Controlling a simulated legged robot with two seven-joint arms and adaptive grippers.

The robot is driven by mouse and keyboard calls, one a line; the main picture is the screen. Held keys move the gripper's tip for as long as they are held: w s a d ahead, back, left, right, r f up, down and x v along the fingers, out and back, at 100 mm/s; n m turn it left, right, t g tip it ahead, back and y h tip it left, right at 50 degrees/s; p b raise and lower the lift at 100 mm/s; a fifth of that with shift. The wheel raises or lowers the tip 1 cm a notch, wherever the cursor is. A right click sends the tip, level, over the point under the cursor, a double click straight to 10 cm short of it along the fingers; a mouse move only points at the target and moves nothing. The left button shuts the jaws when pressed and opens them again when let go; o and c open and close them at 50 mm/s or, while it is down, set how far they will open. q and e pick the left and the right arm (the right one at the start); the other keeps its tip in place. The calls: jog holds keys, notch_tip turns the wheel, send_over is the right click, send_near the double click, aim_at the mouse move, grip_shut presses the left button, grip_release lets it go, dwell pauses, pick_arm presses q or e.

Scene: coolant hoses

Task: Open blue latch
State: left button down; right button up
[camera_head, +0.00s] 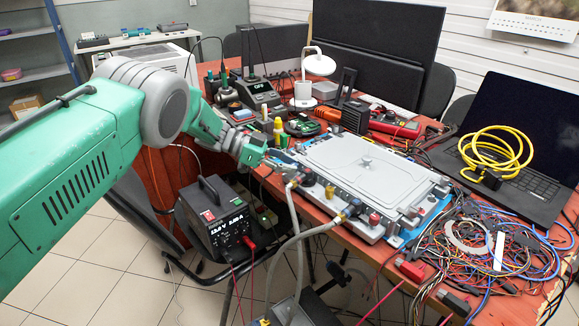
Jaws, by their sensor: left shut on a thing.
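A flat grey unit (350,165) with a raised lid lies on the red table near its front edge. Small coloured fittings line its front side, and two grey hoses (300,238) run down from there. My left gripper (284,168) reaches in from the left to the unit's left corner, beside the upper end of one hose. Its fingers are shut on a small part there. That part is mostly hidden by the fingers, and I cannot clearly make out the blue latch. My right gripper is not in view.
A black power supply (215,217) stands below my left arm. A tangle of wires (490,245) and a laptop (520,150) with a yellow cable (495,150) lie to the right. A soldering station (258,93), lamp (318,66) and monitor (375,45) stand behind.

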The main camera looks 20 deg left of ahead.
pick_arm(q)
jog(key=shift+a, duration=0.1)
jog(key=c, duration=1.7)
grip_release()
jog(key=shift+w, duration=0.1)
jog(key=v, duration=1.2)
jog(key=shift+a+f, duration=0.1)
jog(key=shift+a, duration=0.05)
